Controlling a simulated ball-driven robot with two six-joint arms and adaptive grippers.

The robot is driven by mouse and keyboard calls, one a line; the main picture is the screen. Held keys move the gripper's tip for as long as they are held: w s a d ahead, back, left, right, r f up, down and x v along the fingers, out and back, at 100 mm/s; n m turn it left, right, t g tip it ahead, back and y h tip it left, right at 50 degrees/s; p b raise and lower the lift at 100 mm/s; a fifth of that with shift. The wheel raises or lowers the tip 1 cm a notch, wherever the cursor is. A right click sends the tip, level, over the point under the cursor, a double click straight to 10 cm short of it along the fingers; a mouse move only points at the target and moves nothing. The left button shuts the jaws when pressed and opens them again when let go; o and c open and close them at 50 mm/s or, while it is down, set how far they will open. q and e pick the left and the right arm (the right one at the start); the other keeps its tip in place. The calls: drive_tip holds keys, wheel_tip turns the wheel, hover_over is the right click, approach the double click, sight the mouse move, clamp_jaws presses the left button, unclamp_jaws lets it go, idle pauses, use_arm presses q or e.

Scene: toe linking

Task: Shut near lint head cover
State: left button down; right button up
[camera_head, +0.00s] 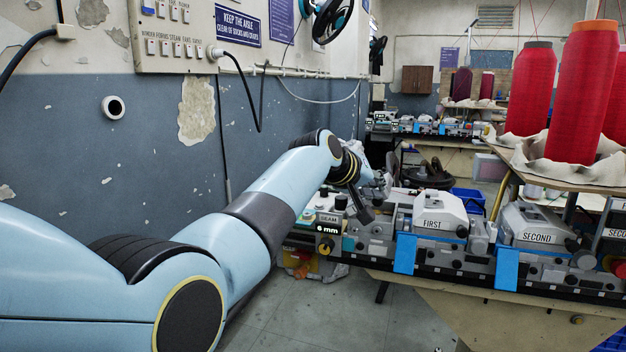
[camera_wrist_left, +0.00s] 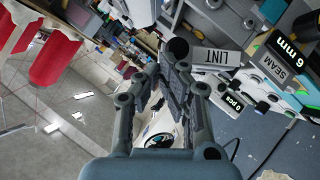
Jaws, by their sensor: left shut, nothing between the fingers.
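My left arm reaches in from the left to the near end of the linking machine. Its gripper (camera_head: 368,198) is partly hidden by the wrist and blends with the machine's grey parts. In the left wrist view the gripper (camera_wrist_left: 178,62) shows its fingers closed together, empty. A pale plate marked LINT (camera_wrist_left: 215,57) lies just right of the fingertips in that view and is part of the lint head. I cannot tell how far its cover stands open. In the head view the lint head is mostly hidden behind my wrist and gripper. My right gripper is not in view.
A SEAM 6 mm box (camera_head: 328,222) stands at the machine's left end. White covers marked FIRST (camera_head: 440,212) and SECOND (camera_head: 537,224) sit farther right. Red yarn cones (camera_head: 580,90) stand on the right-hand shelf. A blue-grey wall (camera_head: 150,140) bounds the left; floor in front is clear.

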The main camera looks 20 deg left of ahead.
sight(385, 196)
use_arm(q)
drive_tip(key=shift+d+f, duration=1)
drive_tip(key=shift+d, duration=0.2)
drive_tip(key=shift+d+f+b, duration=0.3)
drive_tip(key=shift+d+f, duration=0.25)
drive_tip(key=shift+f, duration=0.15)
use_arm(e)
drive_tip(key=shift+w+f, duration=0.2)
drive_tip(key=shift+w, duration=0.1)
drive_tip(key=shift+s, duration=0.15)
use_arm(q)
drive_tip(key=shift+r, duration=0.1)
